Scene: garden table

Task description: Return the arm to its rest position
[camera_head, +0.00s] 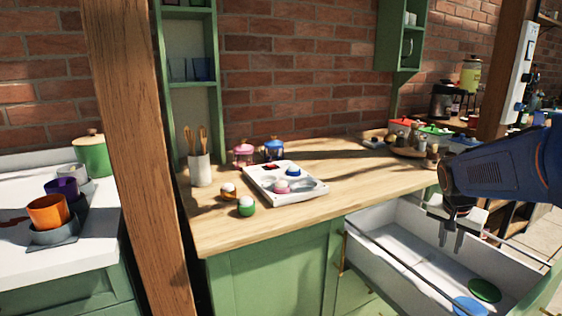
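My gripper (451,236) hangs at the right, pointing down above the open drawer (372,262). Two dark fingers show with a narrow gap between them, and nothing is seen between them. My blue arm comes in from the right edge. The drawer is pulled out below the counter. A green disc (484,290) and a blue disc (469,306) lie in its near right part, apart from the gripper.
On the wooden counter (260,228) stand a white tray (285,182) with small round items, a utensil pot (200,170) and several jars. A wooden post (146,150) rises at left. A second post (506,70) stands behind my arm.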

